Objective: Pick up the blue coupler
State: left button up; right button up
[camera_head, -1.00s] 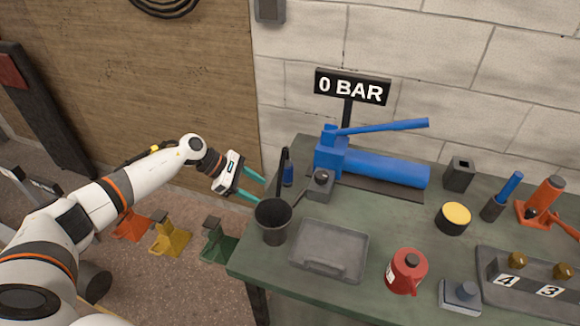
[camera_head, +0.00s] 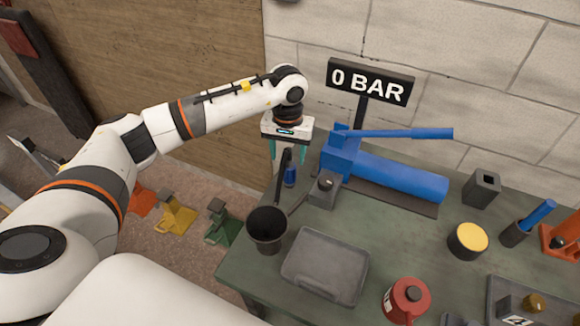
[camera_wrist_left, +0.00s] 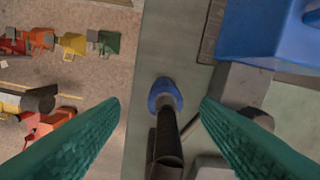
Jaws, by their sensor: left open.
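The blue coupler (camera_head: 291,174) stands near the left back edge of the green bench, partly hidden behind a dark upright rod (camera_head: 281,185). In the left wrist view the coupler (camera_wrist_left: 161,88) shows as a blue rounded end, with the dark rod (camera_wrist_left: 168,145) covering its near side. My left gripper (camera_head: 287,158) is open, pointing down above the coupler. In the left wrist view its teal fingers (camera_wrist_left: 161,102) lie on either side of the coupler and rod, apart from both in the picture. My right gripper is out of view.
A black cup (camera_head: 266,240) stands in front of the coupler. A grey block with a knob (camera_head: 324,188) and the blue pump (camera_head: 400,178) are close on the right. A grey tray (camera_head: 325,265) lies in front. Colored stands (camera_head: 176,217) are on the floor left.

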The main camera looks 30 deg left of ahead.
aim_at(289, 165)
pick_arm(q)
jog(key=shift+f, duration=0.6)
jog(key=shift+w+f, duration=0.1)
jog(key=shift+f, duration=0.55)
jog(key=f, duration=0.1)
jog(key=f+p, duration=0.1)
jog(key=f, duration=0.1)
jog(key=f+p, duration=0.1)
jog(key=shift+d+f, duration=0.15)
jog(key=shift+d, duration=0.1)
jog(key=shift+f, duration=0.25)
jog(key=c, duration=1.2)
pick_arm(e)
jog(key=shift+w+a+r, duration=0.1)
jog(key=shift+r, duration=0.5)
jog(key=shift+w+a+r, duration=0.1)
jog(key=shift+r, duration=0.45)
